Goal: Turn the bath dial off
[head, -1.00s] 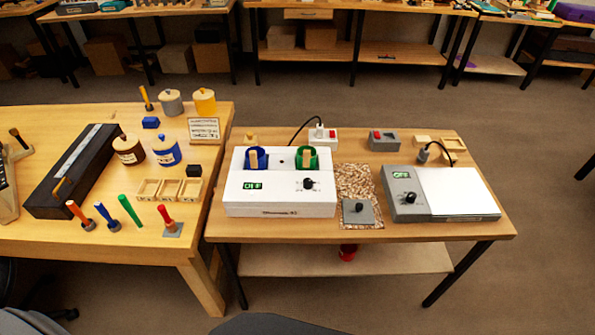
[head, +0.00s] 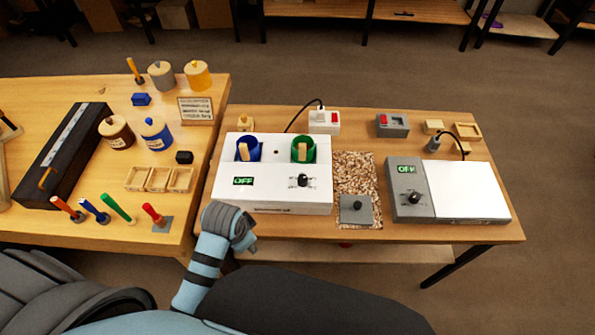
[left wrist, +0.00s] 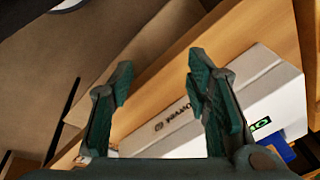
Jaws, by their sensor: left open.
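The white bath box (head: 272,196) stands on the right-hand bench with a blue pot (head: 248,148) and a green pot (head: 303,149) set in its top. The left wrist view shows the front of the box (left wrist: 175,122), but not the dial. My left gripper (left wrist: 160,82) is open and empty, near the box's front and apart from the dial. In the head view its wrist is by the box's front left corner. My right gripper is not in view.
A grey-and-white unit (head: 470,192) with its own dial (head: 411,197) and an OFF display stands to the right. Between them is a grey block with a black knob (head: 357,205) at a pebbled strip. The left bench (head: 75,232) holds jars, upright tools and a black case.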

